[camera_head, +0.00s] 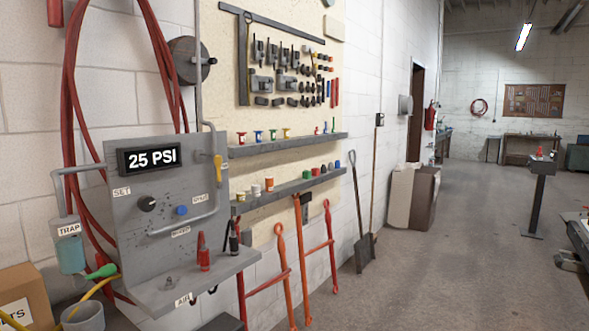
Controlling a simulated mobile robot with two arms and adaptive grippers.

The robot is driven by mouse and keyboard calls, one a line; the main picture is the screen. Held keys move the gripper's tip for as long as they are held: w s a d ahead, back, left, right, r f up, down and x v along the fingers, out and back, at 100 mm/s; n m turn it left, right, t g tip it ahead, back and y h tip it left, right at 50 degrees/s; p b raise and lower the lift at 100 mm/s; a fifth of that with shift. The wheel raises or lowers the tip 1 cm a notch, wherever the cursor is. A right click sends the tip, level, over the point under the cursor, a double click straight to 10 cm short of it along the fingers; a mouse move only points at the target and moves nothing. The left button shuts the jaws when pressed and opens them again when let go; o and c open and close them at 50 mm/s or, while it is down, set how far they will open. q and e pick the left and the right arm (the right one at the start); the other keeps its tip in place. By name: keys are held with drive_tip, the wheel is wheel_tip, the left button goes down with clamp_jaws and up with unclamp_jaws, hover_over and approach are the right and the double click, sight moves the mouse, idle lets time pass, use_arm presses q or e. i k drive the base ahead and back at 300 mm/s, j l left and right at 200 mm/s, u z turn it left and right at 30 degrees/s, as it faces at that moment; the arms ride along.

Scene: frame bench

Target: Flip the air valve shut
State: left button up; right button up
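A grey air panel (95,200) stands against the wall at the left. Its display (149,158) reads 25 PSI. A yellow lever (218,166), which looks like the air valve's handle, is at the panel's upper right by a grey pipe (213,140). The lever hangs roughly upright, about in line with the pipe; its exact turn is hard to tell. A black knob (147,204) and a blue button (181,210) are on the panel's face. Neither of my grippers is in view.
A shelf on the panel holds a red bottle (203,254) and a dark one (233,240). A trap bowl (71,250), red hoses (75,120), a bucket (84,318) and a cardboard box (26,295) crowd the left. The floor (430,270) to the right is largely clear.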

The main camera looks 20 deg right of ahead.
sight(218, 160)
drive_tip(key=z, duration=0.15)
drive_tip(key=i+l+u, duration=0.1)
drive_tip(key=u, duration=0.45)
drive_tip(key=i+l+u, duration=0.2)
drive_tip(key=l, duration=0.3)
drive_tip(key=i+l+u, duration=0.15)
drive_tip(key=l, duration=0.3)
drive_tip(key=l+u, duration=0.2)
drive_tip(key=l, duration=0.3)
drive_tip(key=i+l+u, duration=0.2)
drive_tip(key=l, duration=2.3)
drive_tip(key=i+u, duration=0.05)
drive_tip(key=i, duration=0.05)
